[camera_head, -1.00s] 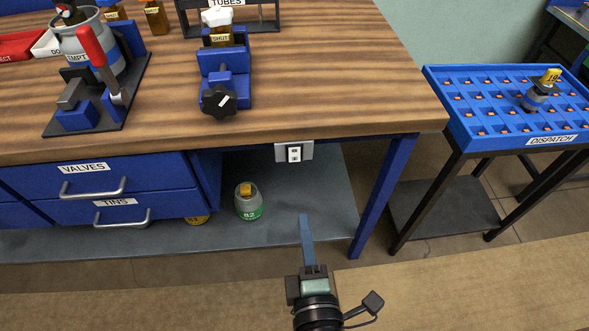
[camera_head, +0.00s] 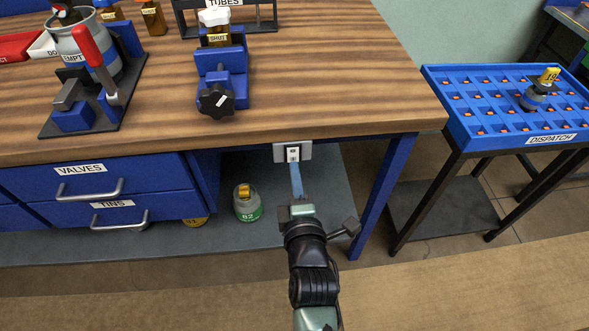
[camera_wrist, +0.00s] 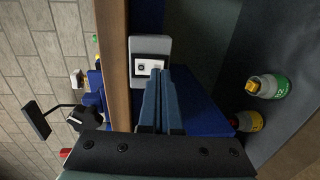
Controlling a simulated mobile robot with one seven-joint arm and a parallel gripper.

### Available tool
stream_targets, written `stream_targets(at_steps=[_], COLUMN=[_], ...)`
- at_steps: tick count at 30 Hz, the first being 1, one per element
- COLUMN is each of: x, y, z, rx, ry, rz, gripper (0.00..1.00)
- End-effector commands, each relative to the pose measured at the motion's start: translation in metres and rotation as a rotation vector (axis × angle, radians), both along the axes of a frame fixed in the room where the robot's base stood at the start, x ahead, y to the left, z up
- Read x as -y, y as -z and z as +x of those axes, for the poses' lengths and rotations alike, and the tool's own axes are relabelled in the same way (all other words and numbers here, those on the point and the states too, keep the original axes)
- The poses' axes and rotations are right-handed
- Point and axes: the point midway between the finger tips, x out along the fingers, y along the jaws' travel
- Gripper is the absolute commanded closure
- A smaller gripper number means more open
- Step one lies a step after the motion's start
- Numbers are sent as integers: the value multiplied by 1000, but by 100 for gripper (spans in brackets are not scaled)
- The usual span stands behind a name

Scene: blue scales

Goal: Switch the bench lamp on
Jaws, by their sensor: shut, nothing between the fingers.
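A small grey switch plate with a white rocker (camera_head: 292,153) is mounted under the front edge of the bench. It also shows in the wrist view (camera_wrist: 149,67), just beyond my fingertips. My gripper (camera_head: 296,165) is shut and empty, its blue fingers together and pointing at the lower part of the switch. In the wrist view the fingertips (camera_wrist: 160,73) overlap the edge of the white rocker; I cannot tell whether they touch it. The bench lamp itself is not in view.
The wooden bench top (camera_head: 330,80) overhangs the switch. Blue drawers (camera_head: 100,190) are to the left. A bench leg (camera_head: 383,190) is to the right, then the blue dispatch tray (camera_head: 480,142).

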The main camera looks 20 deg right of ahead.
Motion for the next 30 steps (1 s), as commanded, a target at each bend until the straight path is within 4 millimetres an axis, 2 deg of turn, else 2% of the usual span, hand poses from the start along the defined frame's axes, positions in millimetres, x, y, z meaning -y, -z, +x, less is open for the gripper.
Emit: stream_targets(at_steps=[6,16,22,24,30], x=[3,3,3,4,4], y=[1,2,9,3,3], z=[11,11,15,15,15], rx=[0,0,29,30,28], ry=[0,-1,-2,0,0], rz=[-1,-1,-9,-10,-9], gripper=[100,100,100,100,100])
